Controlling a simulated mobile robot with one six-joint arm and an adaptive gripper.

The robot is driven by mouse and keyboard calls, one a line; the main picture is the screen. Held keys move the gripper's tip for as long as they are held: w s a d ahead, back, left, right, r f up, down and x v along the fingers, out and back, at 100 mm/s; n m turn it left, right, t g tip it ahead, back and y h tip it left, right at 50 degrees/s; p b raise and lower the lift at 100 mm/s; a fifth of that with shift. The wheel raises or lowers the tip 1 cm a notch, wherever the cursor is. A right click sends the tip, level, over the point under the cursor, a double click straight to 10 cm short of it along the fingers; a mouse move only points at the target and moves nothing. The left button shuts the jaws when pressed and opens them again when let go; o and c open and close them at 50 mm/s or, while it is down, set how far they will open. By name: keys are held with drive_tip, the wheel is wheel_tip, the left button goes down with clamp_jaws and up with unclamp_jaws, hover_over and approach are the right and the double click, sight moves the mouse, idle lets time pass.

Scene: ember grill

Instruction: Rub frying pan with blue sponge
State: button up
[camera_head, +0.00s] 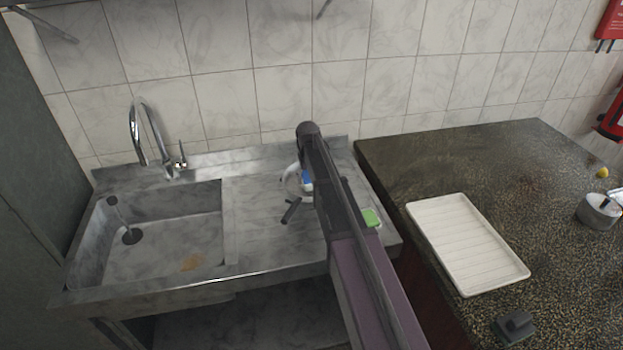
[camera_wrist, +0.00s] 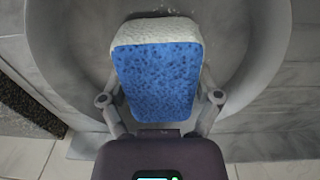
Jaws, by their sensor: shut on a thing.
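The blue sponge (camera_wrist: 158,80), with a white layer along its far edge, is between the two fingers of my gripper (camera_wrist: 160,100) in the wrist view. My gripper is shut on it. The round grey frying pan (camera_wrist: 245,55) lies behind and around the sponge in that view. I cannot tell whether the sponge touches the pan. In the head view, a bit of blue sponge (camera_head: 307,180) shows beside my arm, over the pan (camera_head: 291,184) on the metal drainboard. My arm hides most of the pan and my gripper there.
The sink basin (camera_head: 165,250) with a tall faucet (camera_head: 150,135) is at the left. A green sponge (camera_head: 371,217) lies right of my arm. On the dark counter are a white ribbed tray (camera_head: 465,245), a grey pot (camera_head: 598,212) and a small dark block (camera_head: 514,328).

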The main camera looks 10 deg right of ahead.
sight(299, 186)
drive_tip(key=shift+a, duration=0.15)
drive_tip(key=shift+a+f, duration=0.2)
drive_tip(key=shift+a, duration=1.6)
drive_tip(key=shift+r, duration=0.1)
drive_tip(key=shift+d, duration=0.1)
drive_tip(key=shift+d, duration=1.9)
drive_tip(key=shift+d, duration=0.1)
drive_tip(key=shift+d+r, duration=0.1)
drive_tip(key=shift+d, duration=1.75)
